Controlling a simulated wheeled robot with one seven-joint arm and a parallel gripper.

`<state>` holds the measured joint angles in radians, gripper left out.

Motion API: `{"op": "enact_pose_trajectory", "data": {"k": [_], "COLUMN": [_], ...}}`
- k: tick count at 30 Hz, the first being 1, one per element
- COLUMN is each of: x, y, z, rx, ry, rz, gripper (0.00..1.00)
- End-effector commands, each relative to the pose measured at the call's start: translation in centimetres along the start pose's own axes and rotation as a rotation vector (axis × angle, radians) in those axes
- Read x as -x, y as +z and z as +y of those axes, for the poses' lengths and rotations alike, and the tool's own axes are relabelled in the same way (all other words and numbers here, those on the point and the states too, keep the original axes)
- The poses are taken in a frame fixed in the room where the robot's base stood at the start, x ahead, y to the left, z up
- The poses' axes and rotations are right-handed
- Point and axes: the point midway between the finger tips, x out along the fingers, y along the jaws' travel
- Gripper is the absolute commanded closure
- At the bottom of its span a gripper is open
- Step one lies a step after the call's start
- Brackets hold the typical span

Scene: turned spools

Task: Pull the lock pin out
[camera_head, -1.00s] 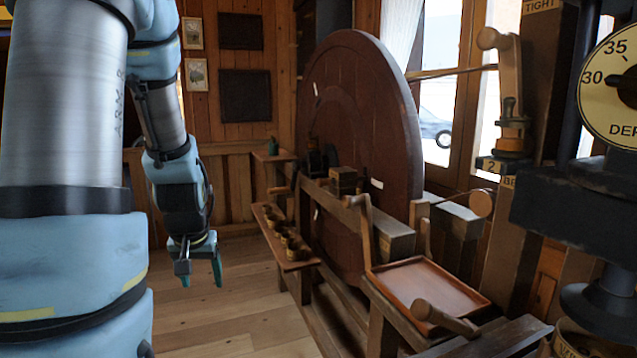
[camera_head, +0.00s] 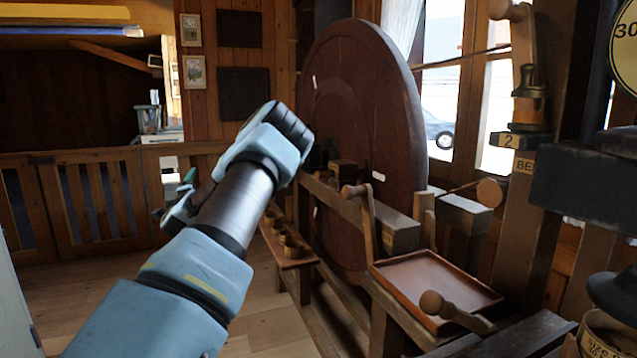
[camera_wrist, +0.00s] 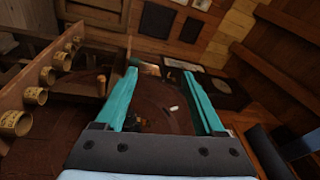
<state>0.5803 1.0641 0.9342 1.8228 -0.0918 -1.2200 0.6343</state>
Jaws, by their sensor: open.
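My gripper (camera_head: 176,204) is at the left in the head view, partly hidden behind my own forearm, left of the big wheel (camera_head: 375,120) and apart from it. In the wrist view my gripper (camera_wrist: 160,74) shows two teal fingers spread wide with nothing held between them. Beyond the fingers, the dark red wheel (camera_wrist: 160,118) with a small white mark appears tilted. I cannot make out a lock pin for certain in either view. My arm hides part of the wooden frame in front of the wheel.
A low shelf (camera_head: 300,262) holds several small cups, labelled in the wrist view, such as this cup (camera_wrist: 35,95). A reddish tray (camera_head: 430,275), a wooden lever (camera_head: 368,220) and a knobbed handle (camera_head: 432,303) stand at the right. A post (camera_head: 545,215) bears a "2" label. Floor at left is open.

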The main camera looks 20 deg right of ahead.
Motion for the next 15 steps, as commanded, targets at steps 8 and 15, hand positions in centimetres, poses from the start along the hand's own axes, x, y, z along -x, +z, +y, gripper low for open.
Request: {"op": "enact_pose_trajectory", "data": {"k": [8, 15], "x": [0.8, 4.9], "y": [-19.7, -27.3], "z": [3.9, 7.0], "rx": [-0.475, -0.595], "ry": [-0.275, -0.391], "rz": [0.713, 1.022], "gripper": [0.29, 0.29]}}
